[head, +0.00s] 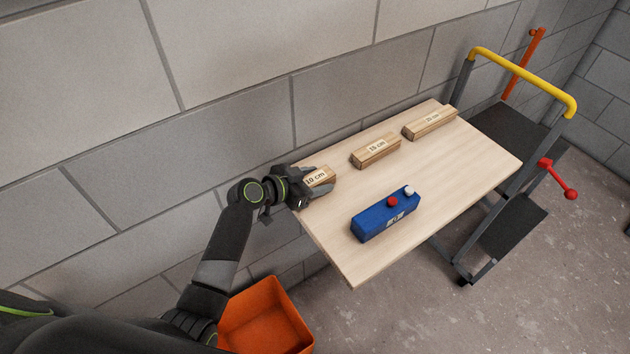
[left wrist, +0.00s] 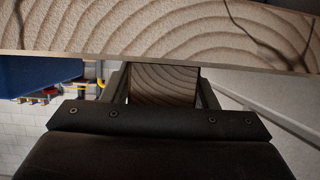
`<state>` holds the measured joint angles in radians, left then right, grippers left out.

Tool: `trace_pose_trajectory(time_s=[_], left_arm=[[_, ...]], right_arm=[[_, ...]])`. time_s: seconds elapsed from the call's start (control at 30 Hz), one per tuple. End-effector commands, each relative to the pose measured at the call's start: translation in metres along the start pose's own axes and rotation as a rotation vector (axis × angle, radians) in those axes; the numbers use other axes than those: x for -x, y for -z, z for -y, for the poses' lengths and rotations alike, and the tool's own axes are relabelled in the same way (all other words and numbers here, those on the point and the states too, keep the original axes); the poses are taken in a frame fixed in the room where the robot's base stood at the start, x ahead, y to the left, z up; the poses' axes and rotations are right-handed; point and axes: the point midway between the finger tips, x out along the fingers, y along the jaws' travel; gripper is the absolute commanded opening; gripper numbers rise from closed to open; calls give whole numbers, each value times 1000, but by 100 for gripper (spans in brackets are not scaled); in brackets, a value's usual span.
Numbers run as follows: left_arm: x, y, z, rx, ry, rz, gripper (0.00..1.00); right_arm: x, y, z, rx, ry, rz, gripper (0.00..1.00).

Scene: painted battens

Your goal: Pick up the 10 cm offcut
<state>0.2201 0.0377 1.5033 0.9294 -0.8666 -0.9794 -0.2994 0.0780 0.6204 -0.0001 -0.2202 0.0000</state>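The 10 cm offcut (head: 316,177) is a short wooden block with a white label, at the near left end of the table. My left gripper (head: 313,181) reaches over the table's left edge, with its fingers on either side of the offcut. In the left wrist view the offcut's end face (left wrist: 164,84) fills most of the space between the two fingers. I cannot tell whether they press on it. The fingers hide part of the offcut in the head view. It appears to rest on the table. My right gripper is not in view.
The wooden table (head: 440,195) also holds the 15 cm offcut (head: 376,150), a longer offcut (head: 430,122) and a blue box (head: 384,216) with red and white knobs. An orange bin (head: 266,320) stands below left. A step ladder (head: 515,75) stands right. A block wall runs behind.

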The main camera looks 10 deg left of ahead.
Motion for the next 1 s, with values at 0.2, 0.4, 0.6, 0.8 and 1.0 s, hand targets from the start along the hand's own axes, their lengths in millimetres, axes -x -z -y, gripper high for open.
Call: trace_pose_trajectory(time_s=[0.2, 0.4, 0.6, 0.8, 1.0], left_arm=[[0, 0, 0, 0, 0, 0, 24], [0, 0, 0, 0, 0, 0, 17], [4, 9, 0, -3, -1, -1, 17], [17, 42, 0, -6, 0, -5, 17], [31, 75, 0, -4, 0, -3, 17]], right_arm=[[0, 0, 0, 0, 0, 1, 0], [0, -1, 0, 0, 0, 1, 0], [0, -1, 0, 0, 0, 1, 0], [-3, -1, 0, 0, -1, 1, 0], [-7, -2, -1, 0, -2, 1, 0]])
